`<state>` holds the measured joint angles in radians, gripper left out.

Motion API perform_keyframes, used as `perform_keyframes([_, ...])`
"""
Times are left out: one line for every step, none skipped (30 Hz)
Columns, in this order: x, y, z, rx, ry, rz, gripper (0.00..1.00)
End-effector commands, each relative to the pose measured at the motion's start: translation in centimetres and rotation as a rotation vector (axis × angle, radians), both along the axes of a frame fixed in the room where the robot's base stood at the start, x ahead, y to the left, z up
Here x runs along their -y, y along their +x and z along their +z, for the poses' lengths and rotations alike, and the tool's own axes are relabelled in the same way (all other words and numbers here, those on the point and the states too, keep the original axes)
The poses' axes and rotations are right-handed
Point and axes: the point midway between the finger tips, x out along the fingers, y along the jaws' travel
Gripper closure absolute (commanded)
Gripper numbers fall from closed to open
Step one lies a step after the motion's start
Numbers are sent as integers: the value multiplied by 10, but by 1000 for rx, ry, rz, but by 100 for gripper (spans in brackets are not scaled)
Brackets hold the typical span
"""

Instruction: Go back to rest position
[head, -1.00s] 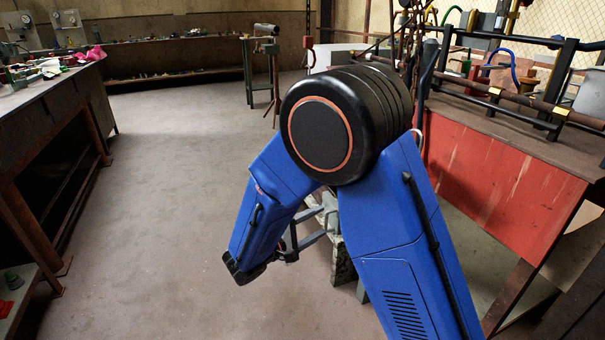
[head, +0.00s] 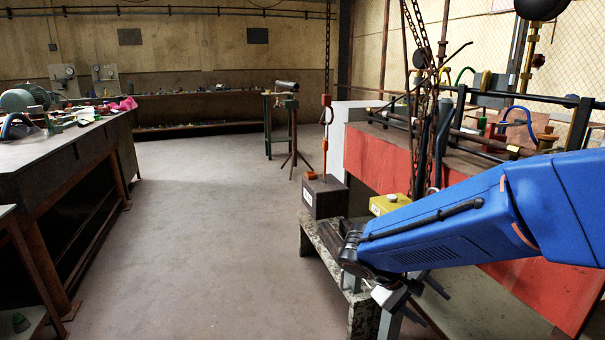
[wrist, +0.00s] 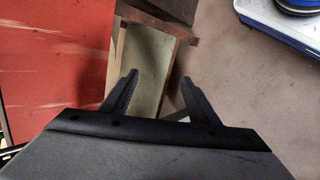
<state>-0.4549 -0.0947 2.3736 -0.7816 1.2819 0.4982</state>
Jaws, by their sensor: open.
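My gripper (wrist: 160,95) shows in the wrist view with its two dark fingers spread apart and nothing between them. Past the fingers lie a pale panel and a rusty frame, with the floor to the right. In the head view my blue arm reaches in from the right edge, sloping down and left. The gripper end (head: 405,300) is low at the arm's far end, in front of the red bench side; its fingers are partly hidden there.
A red-sided bench (head: 378,160) with pipes and racks stands at right, close behind my arm. A low stand (head: 318,236) with a dark box (head: 325,197) and a yellow box (head: 390,204) is beside the arm. A workbench (head: 65,150) is at left. Open floor (head: 200,230) lies between.

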Motion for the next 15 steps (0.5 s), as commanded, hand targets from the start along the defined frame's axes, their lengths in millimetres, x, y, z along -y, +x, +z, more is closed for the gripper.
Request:
perform_keyframes([7, -11, 3, 6, 43, -24, 45])
perform_keyframes([9, -17, 4, 6, 70, -36, 45])
perform_keyframes([12, -25, 5, 10, 105, -49, 45])
perform_keyframes([14, -30, 6, 13, 130, -59, 45])
perform_keyframes([15, -36, 7, 16, 156, -69, 45])
perform_keyframes([17, -44, 8, 22, 192, -81, 45])
perform_keyframes([18, -49, 8, 27, 217, -89, 45])
perform_keyframes([20, -55, 9, 32, 243, -98, 45])
perform_keyframes([20, -61, 10, 41, 277, -107, 45])
perform_keyframes([21, -67, 11, 49, 304, -115, 45])
perform_keyframes([21, -72, 12, 56, 328, -122, 45])
perform_keyframes([21, -78, 13, 67, 362, -130, 45])
perform_keyframes([21, -83, 14, 78, 387, -135, 45])
perform_keyframes([21, -88, 15, 87, 412, -142, 45])
perform_keyframes([20, -93, 16, 101, 445, -148, 45])
